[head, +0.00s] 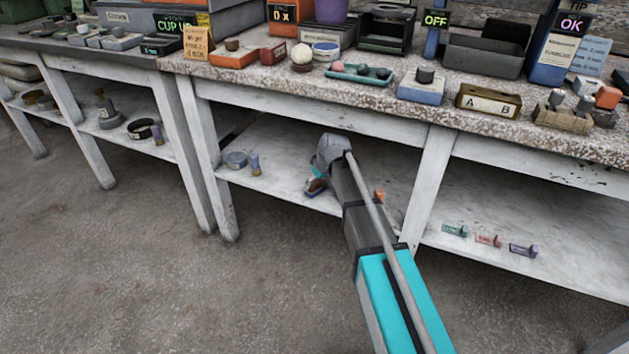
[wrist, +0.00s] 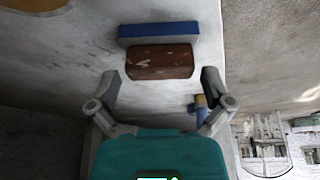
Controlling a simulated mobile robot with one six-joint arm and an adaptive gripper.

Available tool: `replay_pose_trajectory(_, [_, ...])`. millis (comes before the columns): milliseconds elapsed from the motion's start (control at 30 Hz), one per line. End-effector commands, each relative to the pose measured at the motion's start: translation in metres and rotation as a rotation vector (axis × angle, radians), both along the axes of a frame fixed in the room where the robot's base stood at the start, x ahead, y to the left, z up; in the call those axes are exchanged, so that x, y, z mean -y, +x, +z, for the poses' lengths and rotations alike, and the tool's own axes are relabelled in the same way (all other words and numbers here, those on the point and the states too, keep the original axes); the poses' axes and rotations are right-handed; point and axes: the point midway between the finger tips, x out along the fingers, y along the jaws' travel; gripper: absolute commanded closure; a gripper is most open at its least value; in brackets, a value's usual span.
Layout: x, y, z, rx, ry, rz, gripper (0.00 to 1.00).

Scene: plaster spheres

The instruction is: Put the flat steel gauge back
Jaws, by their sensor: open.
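My gripper (wrist: 159,82) is open and empty in the wrist view. A reddish-brown worn block (wrist: 160,62) lies just ahead of it, between the lines of the two fingers, with a blue bar (wrist: 158,32) right behind it. In the head view my arm reaches down to the lower shelf (head: 285,150), and its end is largely hidden behind my own wrist. I cannot pick out a flat steel gauge for certain in either view.
On the lower shelf stand a grey round piece (head: 236,159) and a small blue-and-tan piece (head: 254,163). Small labelled pieces (head: 488,240) lie farther right, past a table leg (head: 428,185). The crowded bench top (head: 300,85) overhangs the shelf. The floor in front is clear.

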Motion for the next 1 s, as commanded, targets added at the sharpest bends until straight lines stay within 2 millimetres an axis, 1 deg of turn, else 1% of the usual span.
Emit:
replay_pose_trajectory(33, [0.001,-0.002,0.007,0.0,0.0,0.0,0.0])
replay_pose_trajectory(267, [0.007,-0.007,0.026,0.0,0.0,0.0,0.0])
replay_pose_trajectory(333, [0.019,-0.019,0.02,-0.001,0.001,-0.002,0.0])
replay_pose_trajectory(700, [0.066,-0.063,0.02,-0.001,0.0,-0.001,0.0])
replay_pose_trajectory(833, [0.08,-0.074,0.02,0.0,0.0,-0.002,0.0])
replay_pose_trajectory(1000, [0.09,-0.084,0.02,0.0,0.0,-0.001,0.0])
